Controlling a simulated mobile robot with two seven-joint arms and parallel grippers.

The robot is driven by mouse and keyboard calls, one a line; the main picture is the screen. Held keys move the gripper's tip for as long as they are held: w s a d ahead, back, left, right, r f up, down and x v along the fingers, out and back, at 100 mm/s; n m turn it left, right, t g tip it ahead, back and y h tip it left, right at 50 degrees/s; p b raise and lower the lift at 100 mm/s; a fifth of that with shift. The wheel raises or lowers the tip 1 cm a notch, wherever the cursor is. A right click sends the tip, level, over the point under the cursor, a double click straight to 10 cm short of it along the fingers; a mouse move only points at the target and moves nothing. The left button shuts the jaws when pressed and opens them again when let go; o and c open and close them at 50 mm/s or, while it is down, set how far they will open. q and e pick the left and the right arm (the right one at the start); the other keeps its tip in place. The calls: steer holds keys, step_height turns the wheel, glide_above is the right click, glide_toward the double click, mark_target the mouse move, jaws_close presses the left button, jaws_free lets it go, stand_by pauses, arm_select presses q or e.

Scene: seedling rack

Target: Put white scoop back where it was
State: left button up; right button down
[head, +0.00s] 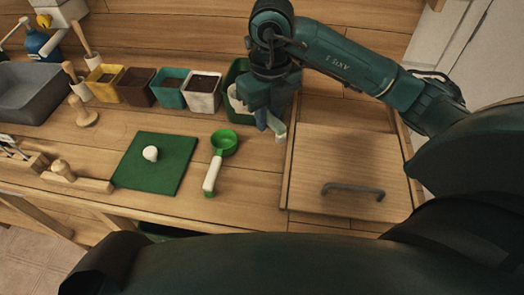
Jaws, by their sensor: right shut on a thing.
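My right gripper (270,122) is over the table, in front of the green bin and left of the wooden lid. It is shut on what looks like the white scoop (235,99). A pale rounded part shows left of the gripper, against the green bin, and a pale end shows at the fingertips. The gripper hides the middle, so I cannot tell whether the scoop touches the bin or table. A green scoop (223,141) with a white handle lies on the table to the left. My left gripper is not in view.
A green bin (240,68) stands behind the gripper, beside a row of several coloured pots (171,90). A green mat (156,178) bears a small white lump (151,153). A wooden lid (346,160) with a dark handle is at right. A grey tray (30,92) is far left.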

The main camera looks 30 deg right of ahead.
step_height(320, 180, down, 9)
steer(key=shift+f+p, duration=0.1)
steer(key=shift+p, duration=0.3)
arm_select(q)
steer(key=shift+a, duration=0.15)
arm_select(e)
steer(key=shift+f+b, duration=0.45)
steer(key=shift+b, duration=0.05)
steer(key=shift+f, duration=0.2)
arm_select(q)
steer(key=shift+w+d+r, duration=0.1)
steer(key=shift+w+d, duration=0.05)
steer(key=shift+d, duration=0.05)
arm_select(e)
steer(key=c, duration=1.3)
jaws_free()
